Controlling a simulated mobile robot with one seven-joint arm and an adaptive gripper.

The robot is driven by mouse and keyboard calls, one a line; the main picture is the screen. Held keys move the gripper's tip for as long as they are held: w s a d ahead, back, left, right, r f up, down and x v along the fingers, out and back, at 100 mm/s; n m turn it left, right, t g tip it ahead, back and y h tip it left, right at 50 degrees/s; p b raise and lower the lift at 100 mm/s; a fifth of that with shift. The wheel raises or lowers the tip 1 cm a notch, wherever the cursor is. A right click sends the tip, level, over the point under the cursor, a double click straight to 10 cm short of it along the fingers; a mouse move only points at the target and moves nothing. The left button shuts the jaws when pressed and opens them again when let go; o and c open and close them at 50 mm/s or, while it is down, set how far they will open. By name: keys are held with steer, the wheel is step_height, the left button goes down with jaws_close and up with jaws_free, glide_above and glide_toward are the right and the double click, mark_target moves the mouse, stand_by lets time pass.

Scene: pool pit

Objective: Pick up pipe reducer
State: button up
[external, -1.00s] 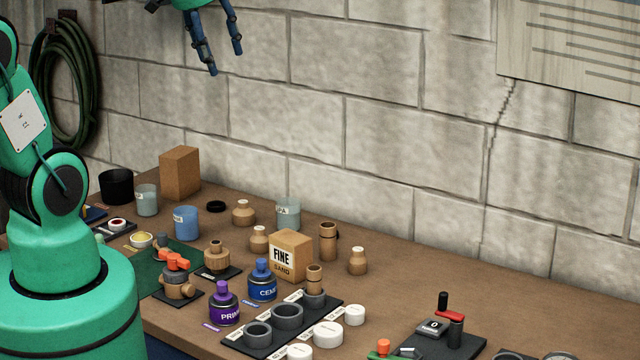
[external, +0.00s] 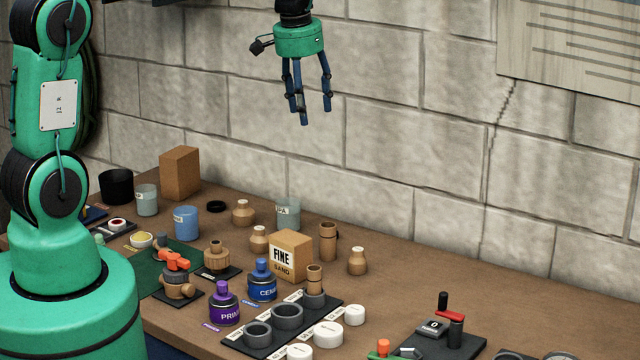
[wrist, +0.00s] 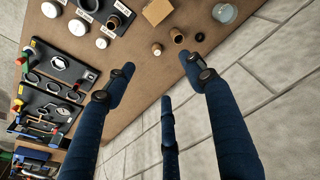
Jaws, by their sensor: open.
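Several small wooden-brown stepped pieces with a narrower neck look like pipe reducers. In the external view one stands at the right of the cluster (external: 357,262), one beside the sand box (external: 259,240) and one farther back (external: 243,213). The frames do not show which one is meant. My gripper (external: 314,112) is open and empty, high above the bench with fingers pointing down. In the wrist view my gripper (wrist: 157,64) has its fingers spread, and a small brown piece (wrist: 156,49), apparently the right-hand reducer, lies between and beyond the fingertips.
A tall brown fitting (external: 327,242), a sand box (external: 290,255) and a clear beaker (external: 288,213) crowd near the reducers. A dark tray of grey rings (external: 268,350) and white caps (external: 328,334) stand in front.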

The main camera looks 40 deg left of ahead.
steer(key=w+d+f+g, duration=0.1)
steer(key=w+d+f, duration=0.15)
steer(key=f, duration=0.35)
steer(key=w+d+f, duration=0.1)
steer(key=w+f, duration=0.3)
steer(key=f, duration=0.2)
steer(key=g, duration=0.1)
glide_above(358, 249)
step_height(358, 249, down, 12)
steer(key=shift+w+f+m, duration=0.1)
steer(key=shift+f+m, duration=0.05)
steer(key=shift+m, duration=0.15)
steer(key=shift+f, duration=4.25)
steer(key=shift+f, duration=0.1)
steer(key=shift+f+p, duration=0.3)
steer(key=shift+f, duration=2.2)
steer(key=shift+c, duration=0.5)
